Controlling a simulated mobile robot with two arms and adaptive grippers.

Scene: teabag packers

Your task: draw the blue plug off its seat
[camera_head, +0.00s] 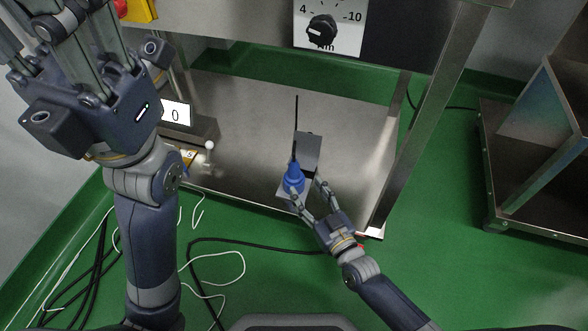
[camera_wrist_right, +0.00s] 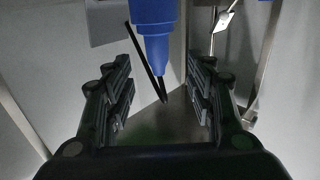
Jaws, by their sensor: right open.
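The blue plug (camera_head: 294,178) stands on a small grey metal bracket (camera_head: 308,150) on the steel shelf in the head view. A thin black rod or cable rises above it. My right gripper (camera_head: 308,191) is open, with its fingers at the near side of the plug. In the right wrist view the blue plug (camera_wrist_right: 154,30) hangs into the picture from the top, beyond the gap between the open fingers (camera_wrist_right: 161,75); I see no contact. Its seat cannot be made out clearly. My left gripper (camera_head: 72,45) is raised at the upper left, away from the plug, its fingertips partly out of frame.
The steel shelf (camera_head: 350,120) is mostly bare around the bracket. A dial panel (camera_head: 340,25) is above it, and a steel post (camera_head: 425,110) stands to the right. A display reading 0 (camera_head: 176,114) and a white-knobbed lever (camera_head: 209,146) are at left. Cables lie on the green floor.

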